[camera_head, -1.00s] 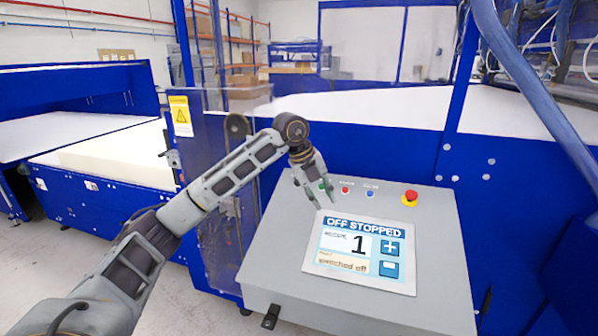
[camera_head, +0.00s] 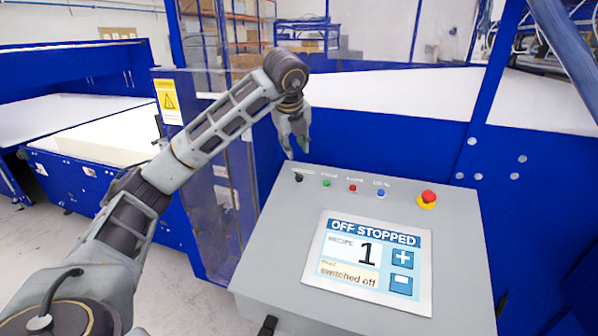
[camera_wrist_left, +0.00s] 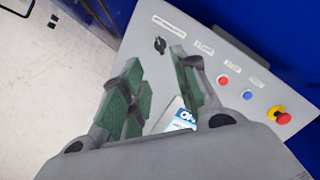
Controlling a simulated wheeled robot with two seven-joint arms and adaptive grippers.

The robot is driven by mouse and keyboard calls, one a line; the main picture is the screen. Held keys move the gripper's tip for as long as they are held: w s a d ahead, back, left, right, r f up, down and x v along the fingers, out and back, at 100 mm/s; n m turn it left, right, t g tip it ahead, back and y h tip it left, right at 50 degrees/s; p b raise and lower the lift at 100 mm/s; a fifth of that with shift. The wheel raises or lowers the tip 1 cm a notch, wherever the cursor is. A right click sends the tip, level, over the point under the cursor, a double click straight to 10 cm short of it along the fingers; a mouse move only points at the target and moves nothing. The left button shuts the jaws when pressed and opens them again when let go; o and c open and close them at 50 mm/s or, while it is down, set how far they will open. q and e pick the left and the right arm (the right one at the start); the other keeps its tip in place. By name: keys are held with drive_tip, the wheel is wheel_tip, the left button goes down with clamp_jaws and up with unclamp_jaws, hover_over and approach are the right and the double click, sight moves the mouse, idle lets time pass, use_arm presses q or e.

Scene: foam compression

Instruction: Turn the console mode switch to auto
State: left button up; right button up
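The grey console (camera_head: 270,235) has a row of controls along its back edge. The mode switch is a small black knob (camera_head: 298,177) at the left end of that row, and it also shows in the left wrist view (camera_wrist_left: 160,45). The console screen (camera_head: 375,262) reads "OFF STOPPED", recipe 1 and "switched off". My left gripper (camera_head: 297,151) hangs pointing down just above and behind the knob in the head view. In the left wrist view its green-padded fingers (camera_wrist_left: 155,75) are apart with nothing between them, and the knob lies beyond their tips. My right gripper is out of view.
Right of the switch are a green button (camera_head: 326,183), a red button (camera_head: 352,188), a blue button (camera_head: 381,193) and a red emergency stop (camera_head: 427,198) on yellow. Blue machine panels (camera_head: 400,125) rise behind the console. A clear guard door (camera_head: 215,215) stands to its left.

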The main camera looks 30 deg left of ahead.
sight(299, 175)
use_arm(q)
drive_tip(key=shift+s+d, duration=0.1)
drive_tip(key=shift+s, duration=0.05)
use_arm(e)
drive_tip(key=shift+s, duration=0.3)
use_arm(q)
drive_tip(key=p+x, duration=0.3)
drive_tip(key=x, duration=1.1)
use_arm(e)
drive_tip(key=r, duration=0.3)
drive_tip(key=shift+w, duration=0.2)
use_arm(q)
drive_tip(key=shift+c, duration=0.2)
clamp_jaws()
